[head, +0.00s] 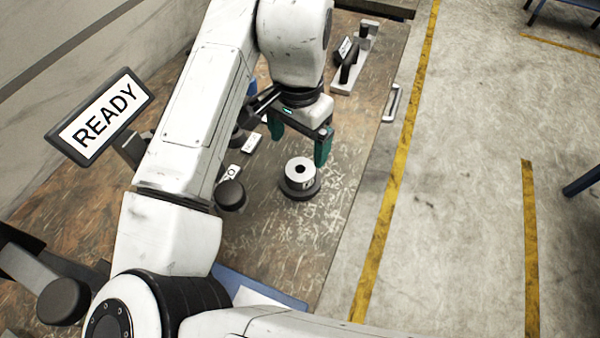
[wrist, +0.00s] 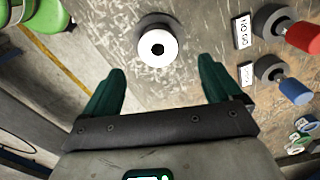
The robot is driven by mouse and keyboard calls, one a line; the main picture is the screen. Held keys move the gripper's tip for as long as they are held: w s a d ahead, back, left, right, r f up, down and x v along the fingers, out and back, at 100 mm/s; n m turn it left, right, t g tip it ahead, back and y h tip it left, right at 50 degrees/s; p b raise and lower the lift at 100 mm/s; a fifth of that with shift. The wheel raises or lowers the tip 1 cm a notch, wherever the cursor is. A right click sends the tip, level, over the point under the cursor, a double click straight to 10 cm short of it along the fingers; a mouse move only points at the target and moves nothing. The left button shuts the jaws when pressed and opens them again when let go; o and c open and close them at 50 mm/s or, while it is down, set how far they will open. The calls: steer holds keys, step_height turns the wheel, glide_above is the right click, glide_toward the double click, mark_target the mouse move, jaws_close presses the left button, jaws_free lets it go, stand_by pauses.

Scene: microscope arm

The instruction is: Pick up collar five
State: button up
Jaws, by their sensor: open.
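A pale metal collar (head: 300,173) with a dark centre hole sits on a dark round base (head: 300,192) on the worn bench. A small mark shows on its side, too small to read. The collar also shows in the wrist view (wrist: 157,47), at the top, beyond and between the fingertips. My gripper (head: 299,151) has two green fingers spread apart with nothing between them. It is just behind the collar in the head view, apart from it. In the wrist view, my gripper (wrist: 162,70) points toward the collar.
A READY sign (head: 98,115) stands at left. The wrist view shows a red-handled gauge (wrist: 298,36), a blue-handled gauge (wrist: 292,90), a NO GO label (wrist: 242,31) and several small rings (wrist: 303,125) at right. A light fixture (head: 357,62) stands at the bench's back. Bench right of the collar is clear.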

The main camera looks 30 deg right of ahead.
mark_target(300, 165)
steer(key=shift+s+d+f, duration=0.1)
steer(key=shift+s+f, duration=0.05)
steer(key=shift+f, duration=3.7)
steer(key=shift+r, duration=0.1)
jaws_close()
